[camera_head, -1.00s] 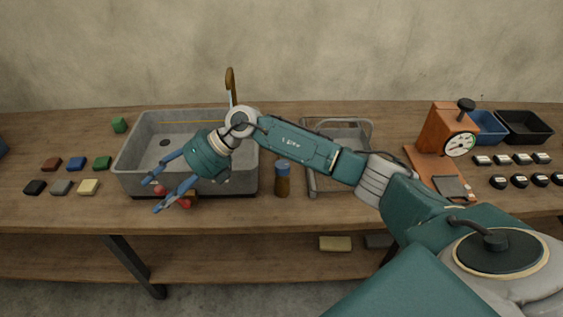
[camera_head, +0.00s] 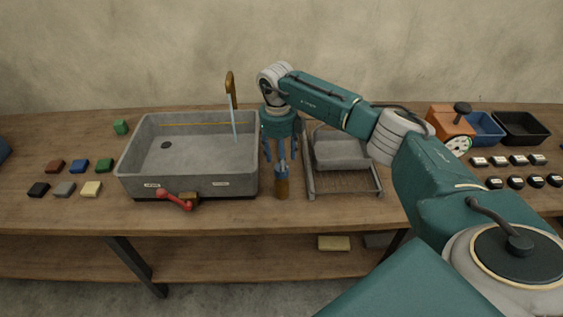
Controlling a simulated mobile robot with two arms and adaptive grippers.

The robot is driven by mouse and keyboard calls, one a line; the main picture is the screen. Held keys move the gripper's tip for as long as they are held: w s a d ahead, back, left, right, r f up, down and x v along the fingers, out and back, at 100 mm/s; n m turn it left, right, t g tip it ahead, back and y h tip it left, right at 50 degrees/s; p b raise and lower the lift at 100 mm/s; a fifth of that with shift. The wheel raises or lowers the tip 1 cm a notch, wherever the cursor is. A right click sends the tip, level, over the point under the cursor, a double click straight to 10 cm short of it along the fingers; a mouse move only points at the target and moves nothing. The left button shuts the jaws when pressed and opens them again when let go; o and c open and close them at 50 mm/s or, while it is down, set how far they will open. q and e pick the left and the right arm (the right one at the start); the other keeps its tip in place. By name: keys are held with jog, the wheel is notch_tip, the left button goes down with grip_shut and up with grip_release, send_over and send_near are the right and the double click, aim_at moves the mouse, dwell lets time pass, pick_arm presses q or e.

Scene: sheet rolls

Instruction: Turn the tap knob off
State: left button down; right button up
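The tap knob is a red lever (camera_head: 175,200) on a small brown block (camera_head: 190,198) at the front of the grey sink (camera_head: 220,184). The lever lies slanted, its left end higher. The brass tap (camera_head: 231,84) stands behind the sink, and a pale blue stream of water (camera_head: 234,122) runs down from its spout into the basin. My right gripper (camera_head: 281,160) points down to the right of the sink, away from the knob. Its fingers are apart, above or around the blue cap of a brown bottle (camera_head: 282,188); contact cannot be told. My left gripper is out of view.
A wire rack with a grey tray (camera_head: 340,150) stands right of the bottle. Coloured blocks (camera_head: 76,163) lie left of the sink. An orange scale (camera_head: 449,124), blue bin (camera_head: 486,126) and black bin (camera_head: 521,127) stand at the right.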

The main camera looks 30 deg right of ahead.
jog(key=shift+f+p, duration=0.3)
jog(key=shift+f, duration=1.3)
jog(key=shift+c, duration=0.2)
jog(key=c, duration=1.1)
